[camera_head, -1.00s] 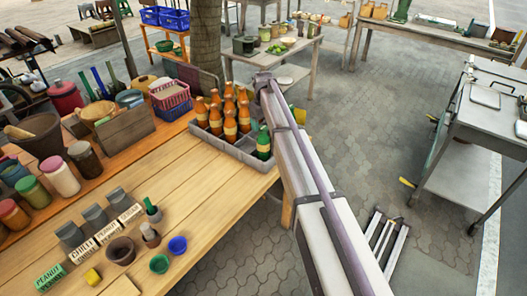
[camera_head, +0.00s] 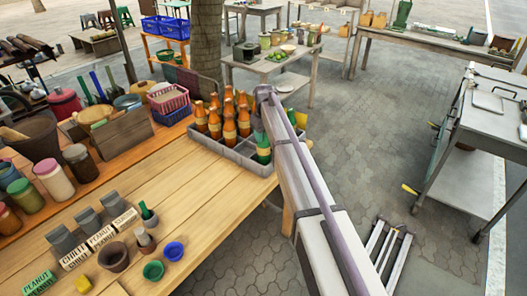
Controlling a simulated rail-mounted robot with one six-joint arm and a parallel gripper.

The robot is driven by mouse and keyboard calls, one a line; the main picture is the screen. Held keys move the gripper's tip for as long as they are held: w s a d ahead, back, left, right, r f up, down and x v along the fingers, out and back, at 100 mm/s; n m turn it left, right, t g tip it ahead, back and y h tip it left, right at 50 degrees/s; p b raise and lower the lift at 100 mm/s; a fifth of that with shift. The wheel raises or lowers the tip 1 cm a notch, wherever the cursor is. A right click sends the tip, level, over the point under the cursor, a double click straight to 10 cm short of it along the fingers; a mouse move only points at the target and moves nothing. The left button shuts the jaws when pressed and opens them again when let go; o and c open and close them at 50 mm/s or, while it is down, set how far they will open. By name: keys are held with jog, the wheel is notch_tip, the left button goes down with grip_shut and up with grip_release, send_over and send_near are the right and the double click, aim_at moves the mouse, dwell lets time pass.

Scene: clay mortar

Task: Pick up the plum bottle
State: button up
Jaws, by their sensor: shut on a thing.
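The grey divided crate (camera_head: 244,168) stands at the far right end of the wooden table. It holds several orange-brown bottles (camera_head: 230,131) with pale labels and one green bottle (camera_head: 263,149) in the front right corner. I cannot make out a plum-coloured bottle. My arm rises from the bottom right to a joint just behind the crate's right side. My gripper does not show; the arm seems to hide it.
Small labelled boxes (camera_head: 100,238), cups (camera_head: 153,270) and jars (camera_head: 54,180) stand at the table's left. The table (camera_head: 190,205) is bare in front of the crate. A metal cart (camera_head: 487,125) stands at the right. A yellowish thing (camera_head: 301,120) beyond my arm is unclear.

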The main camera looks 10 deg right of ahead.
grip_shut()
